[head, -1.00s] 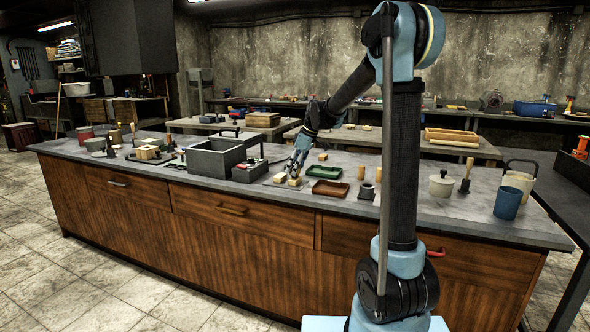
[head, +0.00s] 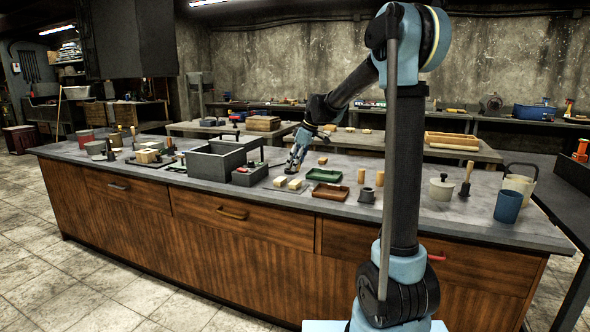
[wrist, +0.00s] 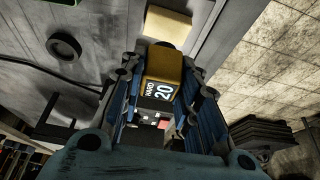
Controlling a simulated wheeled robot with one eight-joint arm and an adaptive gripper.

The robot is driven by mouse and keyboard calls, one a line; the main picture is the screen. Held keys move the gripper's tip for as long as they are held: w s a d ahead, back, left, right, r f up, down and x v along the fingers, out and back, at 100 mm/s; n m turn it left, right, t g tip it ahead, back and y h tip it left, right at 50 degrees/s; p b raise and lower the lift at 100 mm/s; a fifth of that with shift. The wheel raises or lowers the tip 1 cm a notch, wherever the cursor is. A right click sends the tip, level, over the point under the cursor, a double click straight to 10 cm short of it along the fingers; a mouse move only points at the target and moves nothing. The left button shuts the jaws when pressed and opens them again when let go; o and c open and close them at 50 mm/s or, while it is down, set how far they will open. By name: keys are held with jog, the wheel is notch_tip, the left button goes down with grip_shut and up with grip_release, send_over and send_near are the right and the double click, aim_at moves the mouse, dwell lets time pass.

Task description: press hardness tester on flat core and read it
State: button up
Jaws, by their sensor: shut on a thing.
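My gripper (head: 292,168) hangs above the worktop just behind two pale blocks. In the wrist view its blue fingers are shut on the hardness tester (wrist: 163,66), a yellow-brown block with a dark display reading "HARD 20". A pale flat block (wrist: 168,24) lies beyond the tester's end in that view. In the head view the pale blocks, one at the left (head: 280,181) and one at the right (head: 295,184), lie on a thin grey plate. I cannot tell which is the flat core, nor whether the tester touches anything; its tip is hidden.
A grey open box (head: 216,163) stands left of the gripper. A green tray (head: 324,175) and a brown tray (head: 330,192) lie to the right. A dark ring (wrist: 63,46) shows in the wrist view. The worktop front edge is close to the blocks.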

jog(key=shift+r, duration=1.75)
